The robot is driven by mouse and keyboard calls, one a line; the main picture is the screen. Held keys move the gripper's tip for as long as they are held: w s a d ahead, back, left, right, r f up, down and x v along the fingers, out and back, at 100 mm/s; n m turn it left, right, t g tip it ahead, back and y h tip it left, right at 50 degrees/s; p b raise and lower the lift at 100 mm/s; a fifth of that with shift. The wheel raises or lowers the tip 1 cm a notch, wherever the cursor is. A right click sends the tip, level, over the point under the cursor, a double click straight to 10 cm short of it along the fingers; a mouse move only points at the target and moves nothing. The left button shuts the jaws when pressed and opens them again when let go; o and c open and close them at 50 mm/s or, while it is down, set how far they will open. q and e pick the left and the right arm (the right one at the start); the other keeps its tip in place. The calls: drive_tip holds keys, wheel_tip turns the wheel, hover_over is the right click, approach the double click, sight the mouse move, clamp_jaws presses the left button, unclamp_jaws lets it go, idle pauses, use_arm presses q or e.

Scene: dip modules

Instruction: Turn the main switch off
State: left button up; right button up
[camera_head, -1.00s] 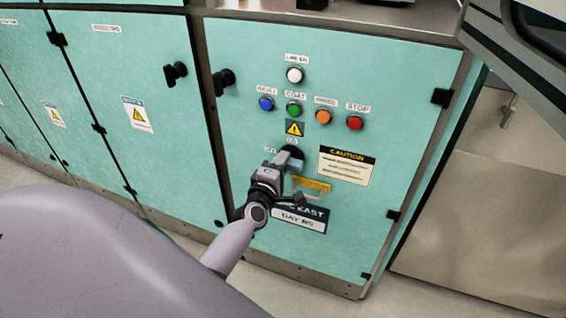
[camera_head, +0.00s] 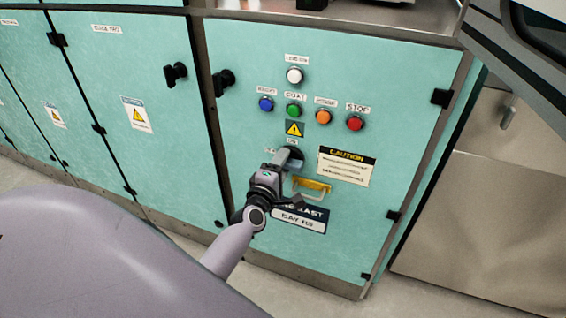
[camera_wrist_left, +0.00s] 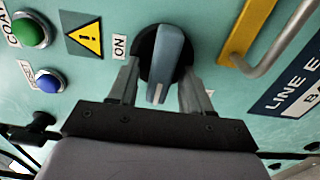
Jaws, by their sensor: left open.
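The main switch is a rotary knob with a blue-grey handle (camera_wrist_left: 172,60) on a round black base, set in the teal panel. In the left wrist view the handle's white-marked end points to the bottom of the picture, not at the ON label (camera_wrist_left: 120,46) on its left. My left gripper (camera_wrist_left: 163,92) is open, with one finger on each side of the handle. A gap shows on the left side; contact on the right is unclear. In the head view the left gripper (camera_head: 284,164) partly covers the switch (camera_head: 294,153). My right gripper is not in view.
Above the switch are a warning sign (camera_head: 294,129) and white, blue, green, orange and red (camera_head: 355,124) buttons. A yellow bracket with a metal loop (camera_head: 313,185) sticks out just below right of the switch. A caution label (camera_head: 346,166) is to the right.

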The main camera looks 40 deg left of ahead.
use_arm(q)
drive_tip(key=v, duration=0.6)
drive_tip(key=shift+s, duration=0.15)
drive_tip(key=shift+d, duration=0.1)
drive_tip(key=shift+d+p, duration=0.1)
drive_tip(key=shift+p, duration=0.25)
drive_tip(key=s+d+f+m+g+h+p, duration=0.1)
drive_tip(key=s+d+m+g+h+p, duration=0.2)
drive_tip(key=s+m, duration=0.6)
drive_tip(key=s+d+f+m+g+h+p, duration=0.1)
drive_tip(key=s+d+m+g+h+p, duration=0.2)
drive_tip(key=s+d+m+p, duration=0.4)
drive_tip(key=s+d+m+g, duration=0.1)
drive_tip(key=s+d+m, duration=0.2)
drive_tip(key=m, duration=0.4)
drive_tip(key=shift+s+d, duration=0.15)
drive_tip(key=shift+d, duration=0.15)
drive_tip(key=shift+f, duration=0.1)
drive_tip(key=shift+c, duration=0.3)
